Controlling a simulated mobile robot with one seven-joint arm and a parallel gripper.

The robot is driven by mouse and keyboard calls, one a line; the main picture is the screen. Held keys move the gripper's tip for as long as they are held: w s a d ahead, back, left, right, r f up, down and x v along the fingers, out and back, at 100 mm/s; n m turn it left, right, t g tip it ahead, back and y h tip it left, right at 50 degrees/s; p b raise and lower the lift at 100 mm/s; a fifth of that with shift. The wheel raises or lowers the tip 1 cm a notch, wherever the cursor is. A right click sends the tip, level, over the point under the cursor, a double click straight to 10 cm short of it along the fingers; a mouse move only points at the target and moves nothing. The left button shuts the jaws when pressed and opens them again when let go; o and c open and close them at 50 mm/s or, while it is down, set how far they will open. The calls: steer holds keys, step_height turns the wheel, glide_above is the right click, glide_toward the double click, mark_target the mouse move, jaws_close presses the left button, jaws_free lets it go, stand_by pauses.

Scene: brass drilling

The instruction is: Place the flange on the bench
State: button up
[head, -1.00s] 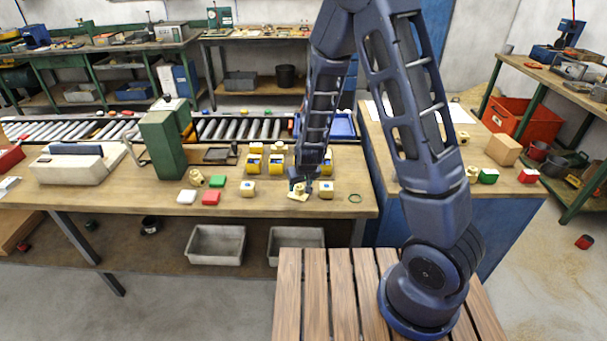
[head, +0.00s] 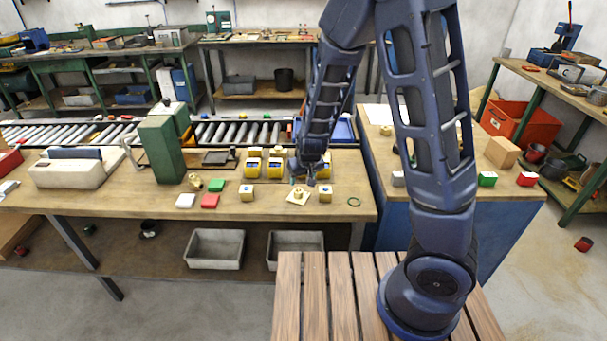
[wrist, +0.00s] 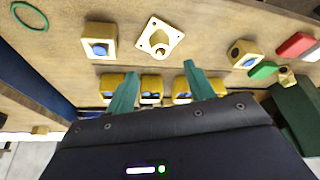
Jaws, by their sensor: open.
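The flange (head: 298,196) is a brass piece with a square plate and a raised round boss. It lies flat on the wooden bench (head: 110,196), near the front edge, and also shows in the wrist view (wrist: 159,38). My gripper (head: 303,178) hangs just behind and above the flange. In the wrist view its two green fingers (wrist: 158,85) are spread apart with nothing between them, and the flange lies beyond their tips, apart from them.
Brass blocks with blue faces (head: 246,191) (head: 325,193) stand on both sides of the flange. Yellow blocks (head: 253,168) stand behind it. A green ring (head: 353,201) lies to the right. Red (head: 210,201) and white blocks lie left. A green press (head: 165,150) stands farther left.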

steer(key=shift+v, duration=1.3)
steer(key=s+d+r+m+y, duration=0.1)
steer(key=s+d+r, duration=0.1)
steer(key=d+r, duration=0.7)
steer(key=s+d+r+m+y, duration=0.1)
steer(key=s+d+r, duration=0.1)
steer(key=d+r, duration=0.65)
steer(key=s+d+r+m+h, duration=0.2)
steer(key=s+d+r+h, duration=0.1)
steer(key=s+d+r, duration=0.6)
steer(key=s+d, duration=0.2)
steer(key=shift+s+d+m+h, duration=0.25)
steer(key=shift+s+m+h, duration=0.05)
steer(key=shift+s+h, duration=0.1)
